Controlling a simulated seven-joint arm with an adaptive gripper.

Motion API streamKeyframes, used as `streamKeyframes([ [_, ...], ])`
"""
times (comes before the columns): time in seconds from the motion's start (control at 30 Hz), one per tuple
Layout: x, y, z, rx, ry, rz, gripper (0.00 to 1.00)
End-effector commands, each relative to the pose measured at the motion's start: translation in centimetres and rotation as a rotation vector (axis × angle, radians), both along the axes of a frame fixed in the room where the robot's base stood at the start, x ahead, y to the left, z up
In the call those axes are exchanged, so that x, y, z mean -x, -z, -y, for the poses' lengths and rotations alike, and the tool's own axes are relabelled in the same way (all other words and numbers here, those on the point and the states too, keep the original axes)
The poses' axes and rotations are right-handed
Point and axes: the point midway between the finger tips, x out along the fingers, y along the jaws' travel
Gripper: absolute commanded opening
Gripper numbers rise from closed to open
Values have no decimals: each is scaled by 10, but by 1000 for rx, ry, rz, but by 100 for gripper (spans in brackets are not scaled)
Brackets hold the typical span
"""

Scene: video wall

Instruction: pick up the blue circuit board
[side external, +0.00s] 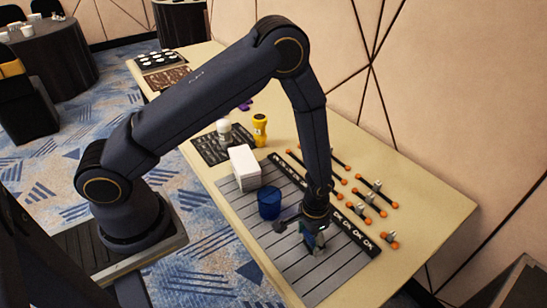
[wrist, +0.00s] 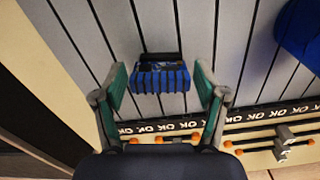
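The blue circuit board (wrist: 160,78) shows in the wrist view as a small block with blue fins and a dark back edge. It lies on the grey slatted mat (wrist: 195,35). My gripper (wrist: 160,74) is open, with one green-padded finger to the left of the board and one to the right. A gap shows between each finger and the board. In the side external view my gripper (side external: 314,238) points down low over the mat, and I cannot make out the board apart from the fingers there.
A blue cup (side external: 269,203) and a white box (side external: 244,168) stand on the mat to the left of my gripper. A black strip marked OK (side external: 350,224) runs along the mat's edge. Beyond it lie several orange-tipped rods (side external: 370,203). A yellow flashlight (side external: 260,130) stands farther back.

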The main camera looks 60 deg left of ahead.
Motion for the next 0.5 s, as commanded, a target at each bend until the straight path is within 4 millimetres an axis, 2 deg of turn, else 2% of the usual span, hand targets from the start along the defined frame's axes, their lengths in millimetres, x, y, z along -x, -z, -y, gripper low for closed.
streamKeyframes([
  [0.03,0,0,0,0,0,0,64],
  [0.37,0,0,0,0,0,0,29],
  [0.5,0,0,0,0,0,0,28],
])
